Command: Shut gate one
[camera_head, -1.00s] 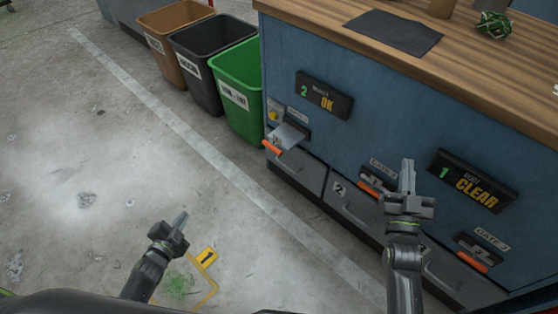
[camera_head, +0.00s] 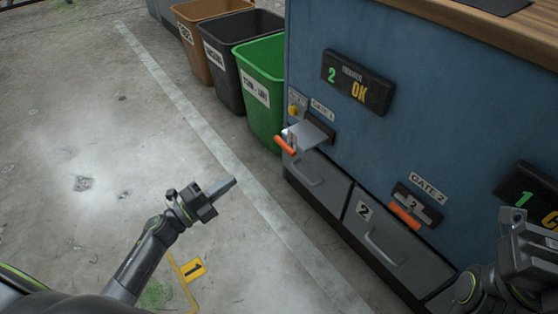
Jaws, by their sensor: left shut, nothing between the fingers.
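Gate one (camera_head: 312,134) is on the left of the blue cabinet front, under a "GATE 1" label. Its grey plate sticks out from the slot, with an orange handle (camera_head: 285,144) at its outer end. My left gripper (camera_head: 223,187) is shut and empty, over the floor to the lower left of the gate and apart from it. My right gripper (camera_head: 531,243) is at the lower right in front of the cabinet. Its fingertips cannot be made out clearly.
Gate two (camera_head: 410,211), with an orange handle, is to the right. Grey drawers (camera_head: 381,235) sit below the gates. A green bin (camera_head: 262,85), a dark bin (camera_head: 233,68) and a brown bin (camera_head: 200,45) stand left of the cabinet. The floor (camera_head: 90,130) at left is clear.

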